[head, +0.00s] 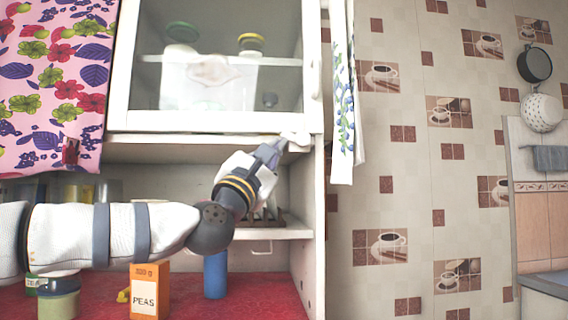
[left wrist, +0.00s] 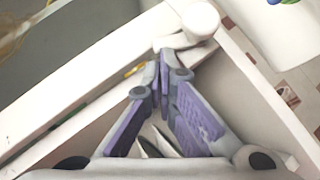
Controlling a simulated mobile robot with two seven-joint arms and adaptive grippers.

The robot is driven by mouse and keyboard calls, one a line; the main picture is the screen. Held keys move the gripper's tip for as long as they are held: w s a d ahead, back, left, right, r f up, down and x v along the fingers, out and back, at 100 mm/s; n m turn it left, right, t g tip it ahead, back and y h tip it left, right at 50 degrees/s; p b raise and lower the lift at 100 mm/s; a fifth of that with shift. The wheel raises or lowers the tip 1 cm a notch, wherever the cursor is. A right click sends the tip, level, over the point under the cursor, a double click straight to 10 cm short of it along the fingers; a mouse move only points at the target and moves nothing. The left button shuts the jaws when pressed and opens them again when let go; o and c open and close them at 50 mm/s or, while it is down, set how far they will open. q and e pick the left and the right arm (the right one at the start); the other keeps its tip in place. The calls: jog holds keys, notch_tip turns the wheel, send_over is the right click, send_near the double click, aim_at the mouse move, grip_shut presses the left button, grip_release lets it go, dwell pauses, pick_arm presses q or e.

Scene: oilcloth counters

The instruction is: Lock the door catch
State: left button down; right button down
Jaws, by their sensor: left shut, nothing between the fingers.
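The white-framed glass cabinet door (head: 215,122) looks closed against the cabinet. A white door catch (head: 299,137) sits at its lower right corner. The catch also shows in the left wrist view (left wrist: 200,20) as a rounded knob on a short white arm. My left gripper (head: 281,144) reaches up from the lower left. Its fingers are shut and empty, and the tips (left wrist: 164,54) lie at or just below the catch. I cannot tell if they touch it. The fingertips partly hide the catch's base in the head view. My right gripper is not in view.
An open shelf (head: 270,233) lies below the door, with the cabinet side panel (head: 309,230) on the right. A PEAS box (head: 150,291) and a blue cylinder (head: 215,275) stand on the red counter (head: 255,290). A white towel (head: 343,95) hangs right of the catch.

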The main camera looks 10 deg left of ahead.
pick_arm(q)
jog(key=shift+a+r+m+g+h, duration=0.15)
jog(key=shift+m+g+h, duration=0.15)
jog(key=shift+m+h, duration=0.15)
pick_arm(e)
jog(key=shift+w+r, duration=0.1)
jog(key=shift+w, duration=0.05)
pick_arm(q)
jog(key=shift+r, duration=0.3)
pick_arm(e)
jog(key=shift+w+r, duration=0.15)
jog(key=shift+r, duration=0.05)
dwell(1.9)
